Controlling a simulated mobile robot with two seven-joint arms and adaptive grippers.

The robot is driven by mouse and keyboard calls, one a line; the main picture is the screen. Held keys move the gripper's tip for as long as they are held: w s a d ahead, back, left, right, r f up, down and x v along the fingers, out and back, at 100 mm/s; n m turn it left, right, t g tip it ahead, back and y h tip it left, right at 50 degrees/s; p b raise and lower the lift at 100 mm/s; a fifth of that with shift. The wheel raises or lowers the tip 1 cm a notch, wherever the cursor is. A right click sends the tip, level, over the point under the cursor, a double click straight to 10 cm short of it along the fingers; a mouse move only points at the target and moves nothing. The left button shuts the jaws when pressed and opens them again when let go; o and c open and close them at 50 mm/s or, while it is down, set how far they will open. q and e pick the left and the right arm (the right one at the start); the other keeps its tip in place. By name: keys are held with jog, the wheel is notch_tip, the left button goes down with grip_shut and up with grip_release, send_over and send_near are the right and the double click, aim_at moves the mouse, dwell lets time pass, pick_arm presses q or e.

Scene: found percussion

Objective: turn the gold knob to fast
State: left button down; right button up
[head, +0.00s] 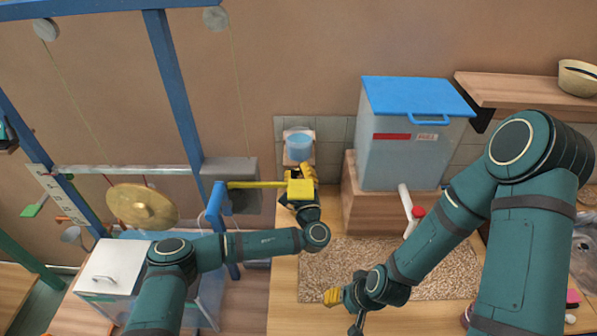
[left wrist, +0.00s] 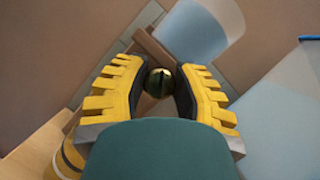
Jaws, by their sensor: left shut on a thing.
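The gold knob (left wrist: 160,83) is a small dark-gold ball in the left wrist view. It sits between the yellow-padded fingers of my left gripper (left wrist: 158,90), which is shut on it. In the head view my left gripper (head: 307,172) is just below a blue cup, and the knob is hidden there. No fast marking can be read in either view. My right gripper (head: 332,297) is low in the middle of the head view, over the counter and away from the knob; its finger opening is not clear.
The blue cup (head: 299,146) sits on a wall bracket close above my left gripper. A yellow bar with a block (head: 300,189) on its end lies beside that gripper. A grey bin with a blue lid (head: 415,98) and tap stands to the right. A gold gong (head: 142,206) hangs left.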

pick_arm(q)
jog(key=c, duration=0.7)
grip_release()
jog(key=v, duration=0.7)
jog(key=shift+s, duration=0.25)
jog(key=shift+d+f, duration=0.1)
jog(key=shift+f, duration=0.05)
